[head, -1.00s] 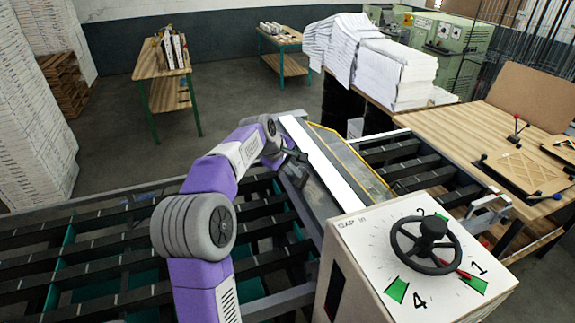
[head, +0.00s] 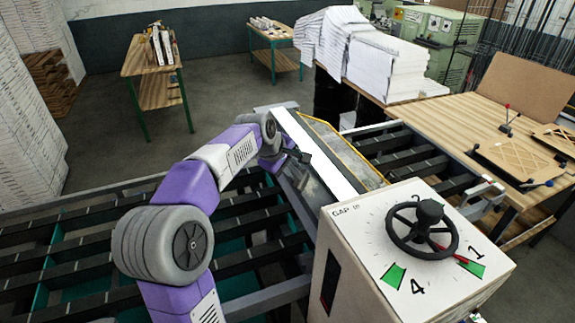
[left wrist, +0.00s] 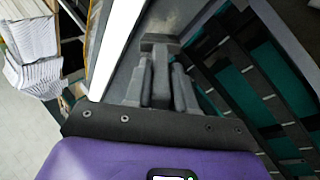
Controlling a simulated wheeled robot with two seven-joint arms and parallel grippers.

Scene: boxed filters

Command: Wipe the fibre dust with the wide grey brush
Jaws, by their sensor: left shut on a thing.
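My left gripper (head: 301,157) reaches over the machine bed, beside the long white strip. In the left wrist view its fingers (left wrist: 160,88) are shut on the handle of the grey brush (left wrist: 160,43). The brush's wide head lies beyond the fingertips, above or on the grey metal surface; I cannot tell whether it touches. In the head view the brush is too small and dark to make out clearly. I cannot pick out the fibre dust for certain. My right gripper is not in view.
A white box with a black handwheel (head: 422,228) stands close at front right. A yellow-edged grey panel (head: 345,150) lies beyond the white strip (head: 318,152). Dark slatted rollers (head: 250,225) flank the bed. A wooden table (head: 450,125) stands at right.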

